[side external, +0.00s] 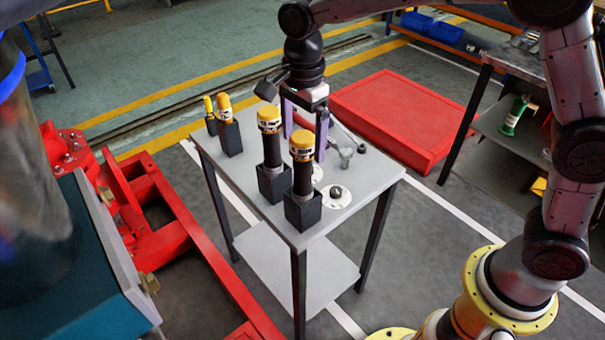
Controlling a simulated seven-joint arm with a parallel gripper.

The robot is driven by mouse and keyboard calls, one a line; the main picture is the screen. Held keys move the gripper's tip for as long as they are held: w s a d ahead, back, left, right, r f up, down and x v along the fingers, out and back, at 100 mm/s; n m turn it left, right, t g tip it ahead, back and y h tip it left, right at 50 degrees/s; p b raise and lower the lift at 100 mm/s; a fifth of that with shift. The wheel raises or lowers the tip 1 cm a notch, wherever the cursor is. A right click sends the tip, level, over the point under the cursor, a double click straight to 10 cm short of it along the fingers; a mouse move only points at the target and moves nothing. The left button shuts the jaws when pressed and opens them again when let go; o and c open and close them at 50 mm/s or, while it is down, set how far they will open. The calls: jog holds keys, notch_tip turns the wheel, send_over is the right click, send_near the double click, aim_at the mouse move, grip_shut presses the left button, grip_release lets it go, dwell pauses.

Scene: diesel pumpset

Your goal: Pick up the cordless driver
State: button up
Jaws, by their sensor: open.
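My gripper (304,142) points down over the small grey table (365,180), its two purple fingers apart with nothing seen held. No part is plainly a cordless driver. Two tall dark cylinders with yellow, lettered caps stand upright in black square holders: the front one (302,147) and the one behind it to the left (269,121). They are nearer the camera than the fingers, and the front one partly hides the space between them. A grey metal tool (346,153) lies just right of the right finger; its kind is unclear.
Two smaller yellow- and orange-topped tools (224,107) stand in black holders at the table's far left. White discs (337,196) lie at the front right. Red machinery (130,195) is left of the table; a low red platform (395,112) is behind it.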

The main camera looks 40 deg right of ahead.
aim_at(302, 157)
jog(key=shift+w+d+f, duration=0.1)
jog(key=shift+f, duration=1.3)
jog(key=shift+w+d+f, duration=0.1)
jog(key=shift+f, duration=1.25)
grip_shut()
jog(key=shift+w+r, duration=0.1)
